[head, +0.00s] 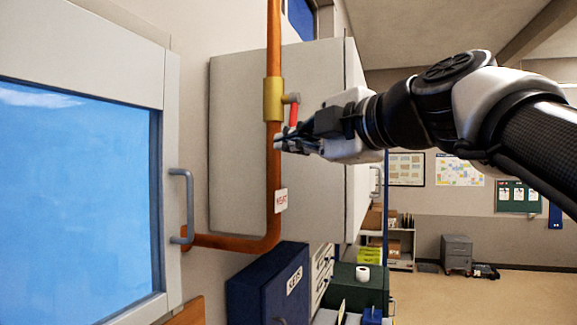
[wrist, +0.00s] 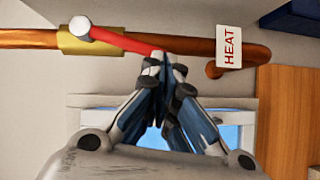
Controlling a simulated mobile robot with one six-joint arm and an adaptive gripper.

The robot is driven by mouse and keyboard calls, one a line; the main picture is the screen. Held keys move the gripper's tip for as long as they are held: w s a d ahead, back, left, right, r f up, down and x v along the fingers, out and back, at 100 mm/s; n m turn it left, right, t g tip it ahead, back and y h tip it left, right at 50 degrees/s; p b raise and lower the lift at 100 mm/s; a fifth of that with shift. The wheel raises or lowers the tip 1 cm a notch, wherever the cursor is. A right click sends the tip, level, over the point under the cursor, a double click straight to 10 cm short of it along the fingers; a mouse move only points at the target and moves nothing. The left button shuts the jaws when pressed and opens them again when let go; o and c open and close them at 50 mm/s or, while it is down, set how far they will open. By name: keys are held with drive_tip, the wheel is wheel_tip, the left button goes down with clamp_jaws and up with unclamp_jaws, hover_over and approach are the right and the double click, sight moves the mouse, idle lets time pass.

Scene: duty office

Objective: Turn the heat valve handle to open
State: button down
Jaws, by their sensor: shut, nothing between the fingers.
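The heat valve has a brass body (head: 273,98) on a vertical copper pipe (head: 274,180). Its red handle (head: 293,114) points down, roughly along the pipe, from a grey hub. In the wrist view the red handle (wrist: 125,42) runs from the hub beside the brass body (wrist: 82,43) to my fingertips. A white HEAT tag (head: 281,200) hangs on the pipe below and also shows in the wrist view (wrist: 229,46). My gripper (head: 283,145) is shut and empty, its tips at the handle's free end. I cannot tell whether they touch it.
A grey wall cabinet (head: 236,150) stands close behind the pipe. A window (head: 75,190) with a grey handle (head: 188,205) is at left. A blue KEYS box (head: 262,285) sits below the pipe.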

drive_tip(key=w+b, duration=0.1)
drive_tip(key=f+b, duration=0.1)
drive_tip(key=b, duration=0.1)
drive_tip(key=shift+w+d, duration=0.25)
drive_tip(key=shift+w, duration=0.15)
drive_tip(key=shift+s, duration=0.2)
